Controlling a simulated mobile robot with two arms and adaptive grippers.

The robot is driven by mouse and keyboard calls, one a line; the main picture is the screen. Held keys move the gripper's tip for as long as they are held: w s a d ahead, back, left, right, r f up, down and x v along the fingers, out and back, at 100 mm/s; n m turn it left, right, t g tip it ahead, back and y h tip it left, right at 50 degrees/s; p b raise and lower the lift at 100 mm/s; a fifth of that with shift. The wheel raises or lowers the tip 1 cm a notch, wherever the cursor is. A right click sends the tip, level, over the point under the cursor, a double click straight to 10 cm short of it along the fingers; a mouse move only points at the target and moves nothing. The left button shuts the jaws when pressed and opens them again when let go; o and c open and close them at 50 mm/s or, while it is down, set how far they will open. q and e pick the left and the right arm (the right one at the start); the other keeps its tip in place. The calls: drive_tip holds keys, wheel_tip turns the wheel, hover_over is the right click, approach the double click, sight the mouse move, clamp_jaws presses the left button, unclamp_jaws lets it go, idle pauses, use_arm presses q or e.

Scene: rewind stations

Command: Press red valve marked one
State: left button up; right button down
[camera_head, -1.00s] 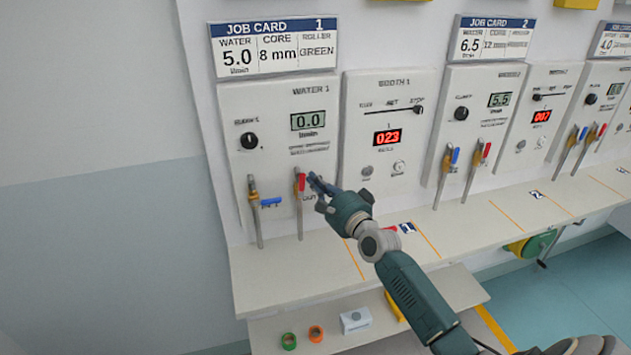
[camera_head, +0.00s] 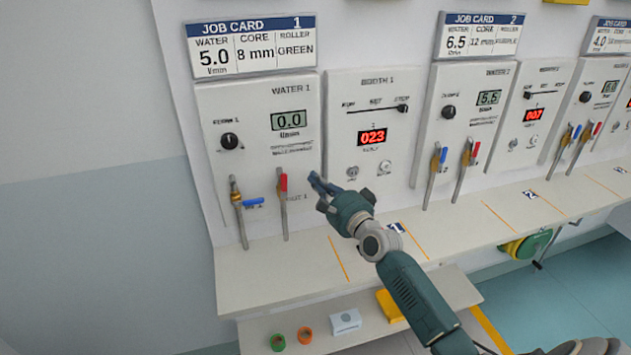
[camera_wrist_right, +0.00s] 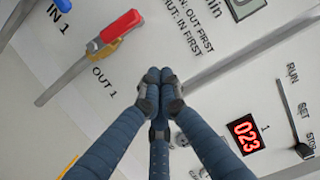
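The red valve handle (camera_head: 283,183) of OUT 1 sits on the WATER 1 panel (camera_head: 215,105), in line with its upright pipe. It also shows in the wrist view (camera_wrist_right: 120,27), beside the "OUT 1" label. The blue valve handle (camera_head: 253,202) of IN 1 sticks out sideways to the right from its pipe. My right gripper (camera_head: 314,177) is to the right of the red handle, with a gap between them. In the wrist view its fingers (camera_wrist_right: 160,78) are together and hold nothing. My left gripper is out of view.
The flow display (camera_head: 289,120) reads 0.0. To the right, the BOOTH 1 panel (camera_head: 340,100) has a red 023 display (camera_head: 373,137). A ledge (camera_head: 290,275) runs below the panels. Green (camera_head: 277,342) and orange (camera_head: 305,335) rings lie on a lower shelf.

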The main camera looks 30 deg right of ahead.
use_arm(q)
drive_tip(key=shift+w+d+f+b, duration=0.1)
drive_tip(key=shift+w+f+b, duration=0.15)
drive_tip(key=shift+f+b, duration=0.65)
use_arm(e)
drive_tip(key=s, duration=0.9)
drive_tip(key=shift+a, duration=0.4)
drive_tip(key=shift+f, duration=0.1)
